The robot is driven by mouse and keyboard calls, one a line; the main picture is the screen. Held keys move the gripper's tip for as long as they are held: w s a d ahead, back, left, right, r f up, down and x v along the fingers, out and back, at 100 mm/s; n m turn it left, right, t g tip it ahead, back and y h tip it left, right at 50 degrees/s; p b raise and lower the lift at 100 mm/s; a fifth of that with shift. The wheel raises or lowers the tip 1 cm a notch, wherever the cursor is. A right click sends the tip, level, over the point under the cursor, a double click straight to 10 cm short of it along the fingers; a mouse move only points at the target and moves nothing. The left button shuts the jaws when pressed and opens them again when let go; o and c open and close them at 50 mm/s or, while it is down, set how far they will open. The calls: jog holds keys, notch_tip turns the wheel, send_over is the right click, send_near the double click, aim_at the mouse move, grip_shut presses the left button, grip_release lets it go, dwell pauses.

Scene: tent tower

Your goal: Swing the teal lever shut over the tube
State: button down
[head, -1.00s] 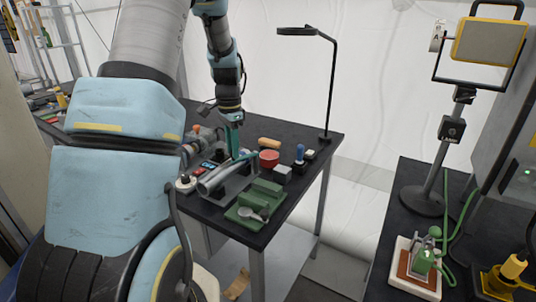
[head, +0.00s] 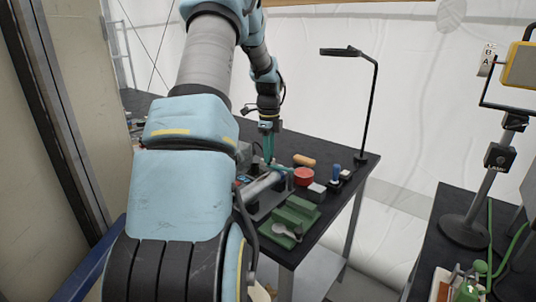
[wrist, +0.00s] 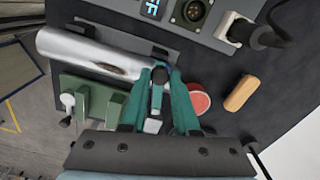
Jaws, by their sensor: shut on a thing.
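The silvery tube (head: 262,185) lies on its holder on the dark table, partly hidden by my arm in the head view. It shows in full length in the wrist view (wrist: 85,52), with its right end beside my fingers. The teal lever (head: 283,168) is at the far right end of the tube in the head view. My gripper (head: 268,160) points down there, its teal fingers upright. In the wrist view my gripper (wrist: 159,72) is shut on the lever; the fingers, of similar colour, hide most of it, and its exact angle over the tube is unclear.
A green block (head: 290,218) stands in front of the tube. A black lamp (head: 372,100) stands at the table's back corner. A plug (wrist: 240,30) sits in the panel.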

jog(key=shift+w+d+m+p, duration=0.3)
jog(key=shift+w+m, duration=0.15)
jog(key=shift+m, duration=0.3)
jog(key=shift+w+d+m+p, duration=0.2)
jog(key=shift+w+m, duration=0.25)
jog(key=shift+m, duration=0.3)
jog(key=c, duration=0.7)
grip_release()
jog(key=shift+o, duration=0.2)
notch_tip(320, 180, up, 11)
jog(key=b, duration=0.3)
jog(key=shift+f, duration=0.1)
jog(key=s+a+f+n, duration=0.1)
jog(key=s+f+n, duration=0.3)
jog(key=s+n, duration=0.8)
jog(key=s+a+f+n+t, duration=0.1)
jog(key=s+f+n, duration=0.3)
jog(key=s+n, duration=0.8)
jog(key=s, duration=0.5)
jog(key=shift+s+a+t, duration=0.25)
jog(key=shift+t, duration=0.05)
